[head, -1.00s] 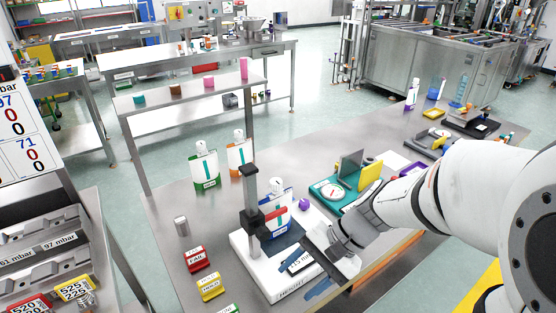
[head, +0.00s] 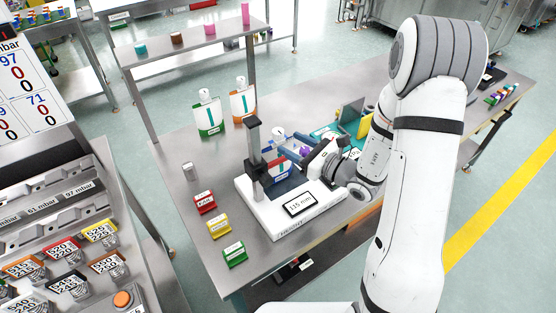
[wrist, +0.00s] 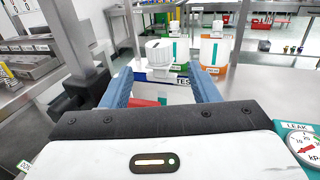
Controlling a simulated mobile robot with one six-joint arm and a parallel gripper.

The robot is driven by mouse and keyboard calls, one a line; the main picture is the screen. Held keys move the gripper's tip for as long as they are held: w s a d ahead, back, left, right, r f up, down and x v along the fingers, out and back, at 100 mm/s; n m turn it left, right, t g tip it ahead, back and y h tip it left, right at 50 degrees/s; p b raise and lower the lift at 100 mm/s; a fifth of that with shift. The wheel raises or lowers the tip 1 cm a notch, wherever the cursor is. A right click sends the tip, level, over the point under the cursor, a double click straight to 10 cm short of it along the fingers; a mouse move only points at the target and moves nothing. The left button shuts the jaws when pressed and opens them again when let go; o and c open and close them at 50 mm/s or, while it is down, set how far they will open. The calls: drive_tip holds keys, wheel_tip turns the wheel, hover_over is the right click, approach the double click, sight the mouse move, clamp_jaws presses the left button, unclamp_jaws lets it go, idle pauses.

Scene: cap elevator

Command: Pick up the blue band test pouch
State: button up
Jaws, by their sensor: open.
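The blue band test pouch (head: 279,148) stands upright on the white height gauge (head: 262,220), with its white cap up. In the wrist view the pouch (wrist: 160,52) is straight ahead, with its blue band and part of the word TEST showing low down. My gripper (head: 292,150) is open at the pouch, reaching in from the right. In the wrist view its two blue fingers (wrist: 165,82) are apart, one on each side of the pouch's lower part. I cannot tell whether either finger touches it. The pouch's bottom is partly hidden by my gripper.
The gauge's dark post (head: 254,160) stands close left of the pouch. A green band pouch (head: 209,117) and an orange band pouch (head: 243,104) stand behind. Red (head: 204,203), yellow (head: 218,226) and green (head: 234,254) blocks stand left of the gauge. A teal pressure tester is to the right.

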sight(283, 137)
drive_tip(key=x, duration=0.1)
drive_tip(key=p+x, duration=0.1)
drive_tip(key=x, duration=0.1)
drive_tip(key=p+x, duration=0.1)
drive_tip(key=shift+w+a+r, duration=0.25)
drive_tip(key=shift+a+r, duration=0.05)
drive_tip(key=shift+r, duration=0.05)
drive_tip(key=shift+w+a+f, duration=0.1)
drive_tip(key=shift+w+a, duration=0.1)
drive_tip(key=shift+a, duration=0.1)
clamp_jaws()
